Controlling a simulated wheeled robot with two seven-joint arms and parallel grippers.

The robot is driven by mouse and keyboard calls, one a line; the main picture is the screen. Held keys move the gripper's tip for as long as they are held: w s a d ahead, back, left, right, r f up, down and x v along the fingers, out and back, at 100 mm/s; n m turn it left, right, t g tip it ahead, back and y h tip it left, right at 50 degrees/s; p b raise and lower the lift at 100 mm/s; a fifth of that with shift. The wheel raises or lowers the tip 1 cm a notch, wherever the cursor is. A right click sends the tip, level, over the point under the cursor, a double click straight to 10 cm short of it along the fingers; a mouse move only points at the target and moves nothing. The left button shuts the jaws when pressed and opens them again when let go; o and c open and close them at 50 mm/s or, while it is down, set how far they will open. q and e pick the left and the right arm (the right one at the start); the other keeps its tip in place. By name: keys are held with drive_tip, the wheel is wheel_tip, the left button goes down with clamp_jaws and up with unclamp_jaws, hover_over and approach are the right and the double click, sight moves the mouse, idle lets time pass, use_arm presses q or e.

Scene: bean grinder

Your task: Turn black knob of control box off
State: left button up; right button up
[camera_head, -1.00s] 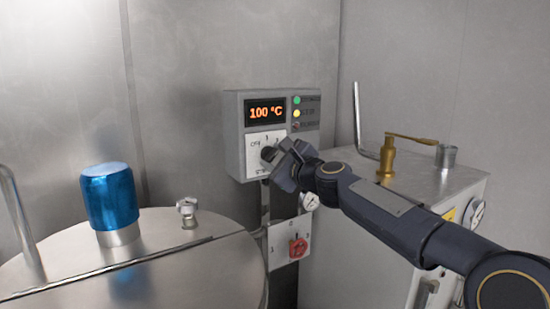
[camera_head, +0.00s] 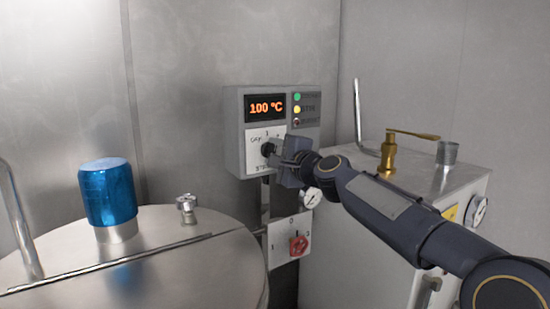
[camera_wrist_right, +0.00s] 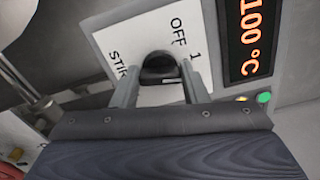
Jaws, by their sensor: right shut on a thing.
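The grey control box (camera_head: 236,135) is fixed to the metal wall in the head view, with an orange display (camera_head: 265,107) reading 100 °C. Its black knob (camera_head: 267,149) sits on a white label plate under the display. In the right wrist view the knob (camera_wrist_right: 159,68) shows between my two fingers, near the words OFF, 1 and STIR. My right gripper (camera_head: 275,153) reaches the knob from the right and is shut on it. The gripper also shows in the wrist view (camera_wrist_right: 159,82). The knob's exact pointer direction is unclear. My left gripper is not in view.
A red switch (camera_head: 299,246) on a white plate hangs below the box. A steel vessel lid (camera_head: 170,255) with a blue cap (camera_head: 109,193) stands at left. A white machine (camera_head: 360,240) with a brass lever (camera_head: 390,150) stands at right, behind my right arm.

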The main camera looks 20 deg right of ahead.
drive_tip(key=shift+f+n+b, duration=0.2)
drive_tip(key=shift+n+b, duration=2.2)
drive_tip(key=shift+n, duration=3.3)
drive_tip(key=o, duration=1)
drive_tip(key=shift+r, duration=0.1)
drive_tip(key=shift+s, duration=0.15)
